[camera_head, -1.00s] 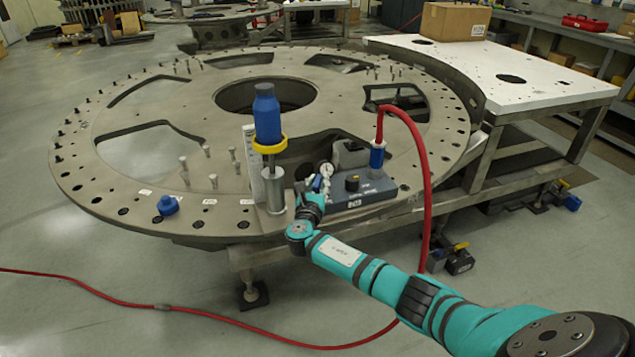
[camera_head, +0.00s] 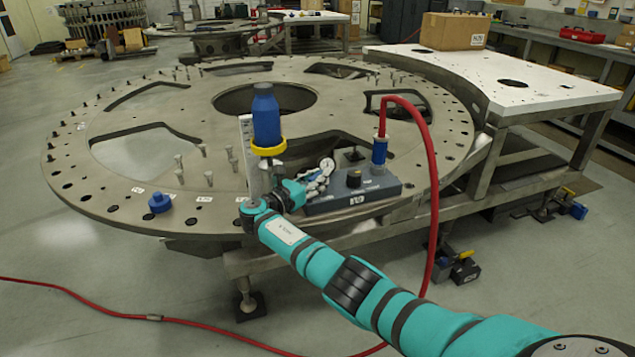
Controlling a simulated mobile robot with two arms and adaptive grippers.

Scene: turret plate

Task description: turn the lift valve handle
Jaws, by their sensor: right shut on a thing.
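The grey control box (camera_head: 352,200) lies on the near rim of the turret plate, with a black knob (camera_head: 354,178), a round gauge (camera_head: 327,165) and a blue hose fitting (camera_head: 379,152) on it. My right gripper (camera_head: 316,181) reaches the box's left end from the left, low over its top. It is shut on the lift valve handle, which the fingers mostly hide. The handle's exact angle cannot be made out. My left gripper is not in view.
A blue cylinder (camera_head: 266,118) with a yellow collar (camera_head: 268,147) stands just left of the box, close to my wrist. A red hose (camera_head: 431,180) arches from the fitting to the floor. A small blue part (camera_head: 159,202) sits on the round plate (camera_head: 110,212).

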